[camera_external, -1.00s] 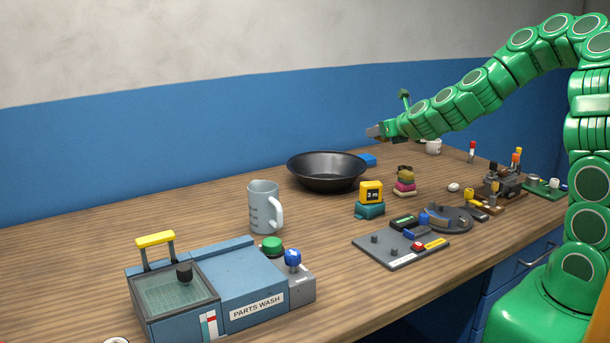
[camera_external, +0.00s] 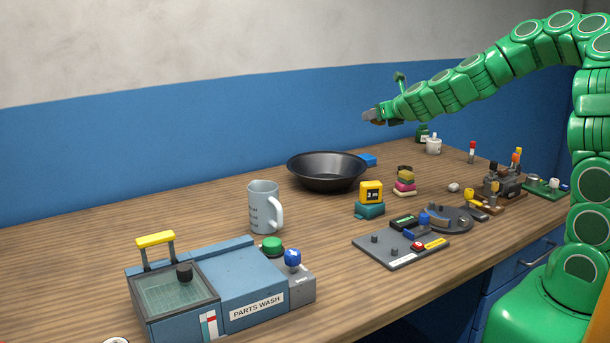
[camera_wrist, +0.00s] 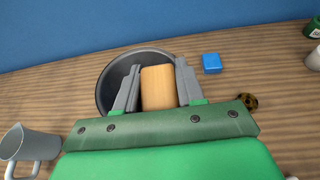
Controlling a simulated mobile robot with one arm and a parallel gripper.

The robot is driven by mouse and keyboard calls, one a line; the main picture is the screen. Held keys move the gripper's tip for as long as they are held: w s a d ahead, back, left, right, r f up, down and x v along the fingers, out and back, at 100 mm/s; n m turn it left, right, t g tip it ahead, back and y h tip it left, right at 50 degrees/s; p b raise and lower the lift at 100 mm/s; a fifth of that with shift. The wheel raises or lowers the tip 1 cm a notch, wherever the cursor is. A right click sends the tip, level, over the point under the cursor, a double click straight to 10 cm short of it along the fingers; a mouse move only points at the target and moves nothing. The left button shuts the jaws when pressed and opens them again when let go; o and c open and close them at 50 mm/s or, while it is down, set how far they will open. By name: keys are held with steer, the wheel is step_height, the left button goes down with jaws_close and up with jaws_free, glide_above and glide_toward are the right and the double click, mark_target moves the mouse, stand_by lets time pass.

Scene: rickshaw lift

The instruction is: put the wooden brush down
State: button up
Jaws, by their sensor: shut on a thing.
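The wooden brush (camera_wrist: 158,88) shows in the wrist view as a tan block between the two grey fingers of my gripper (camera_wrist: 157,80). My gripper is shut on it, with a finger against each side. In the external view my gripper (camera_external: 371,116) is in the air above the back of the workbench, up and to the right of the black bowl. The brush cannot be made out clearly there. Its underside is hidden in both views.
A black bowl (camera_external: 326,172) stands on the wooden bench (camera_external: 215,213), with a blue block (camera_external: 369,160) beside it. A grey mug (camera_external: 262,207) and a parts washer (camera_external: 236,284) stand nearer. Several small items lie to the right. Bare bench lies left of the bowl.

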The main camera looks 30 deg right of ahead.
steer(key=a+x, duration=0.1)
steer(key=x, duration=0.6)
steer(key=w+a+n+g+y, duration=0.1)
steer(key=w+a+n+y, duration=0.1)
steer(key=w+a, duration=0.55)
steer(key=w+a+n+y, duration=0.2)
steer(key=w+a+y, duration=0.15)
steer(key=a, duration=0.65)
steer(key=w+a+r+n+g+y, duration=0.2)
steer(key=a+n, duration=0.1)
steer(key=a, duration=1)
step_height(320, 180, up, 2)
steer(key=n+g+y, duration=0.6)
steer(key=n+g, duration=0.5)
glide_above(122, 275)
step_height(122, 275, down, 23)
steer(key=shift+f, duration=0.25)
